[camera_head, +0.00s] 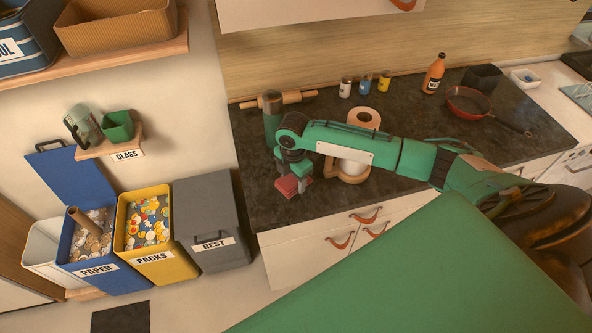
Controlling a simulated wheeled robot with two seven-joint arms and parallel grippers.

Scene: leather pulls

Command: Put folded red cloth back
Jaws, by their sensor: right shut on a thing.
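The folded red cloth (287,187) is a small red pad at the left front part of the dark counter (258,147). My right gripper (293,180) points down and is shut on the cloth. My green right arm reaches in from the right across the counter. Whether the cloth touches the counter or hangs just above it I cannot tell. My left gripper does not show.
A paper roll on a wooden holder (357,176) stands close right of the gripper. A rolling pin (300,97), several small jars, an orange bottle (434,74) and a red pan (466,104) stand behind. Bins (213,222) stand left of the counter.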

